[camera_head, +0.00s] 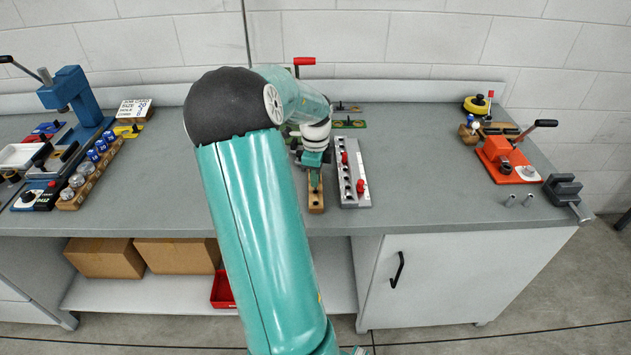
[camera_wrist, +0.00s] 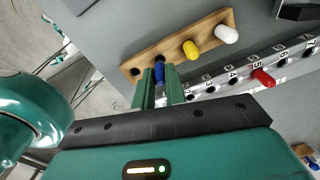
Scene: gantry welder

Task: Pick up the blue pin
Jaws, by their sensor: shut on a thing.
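My gripper (camera_wrist: 159,88) is shut on the blue pin (camera_wrist: 160,72), which shows between the green fingertips in the wrist view. The pin is over the end of a wooden block (camera_wrist: 208,36), beside an empty dark hole. I cannot tell whether its lower end is still in the block. A yellow pin (camera_wrist: 190,48) and a white pin (camera_wrist: 226,34) stand in the same block. In the head view my arm covers part of the block (camera_head: 316,203), and the blue pin is hidden there.
A grey numbered rail (camera_head: 352,178) with red pins (camera_head: 361,186) lies right of the block, close to my gripper. A blue press (camera_head: 75,95) stands at the left.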

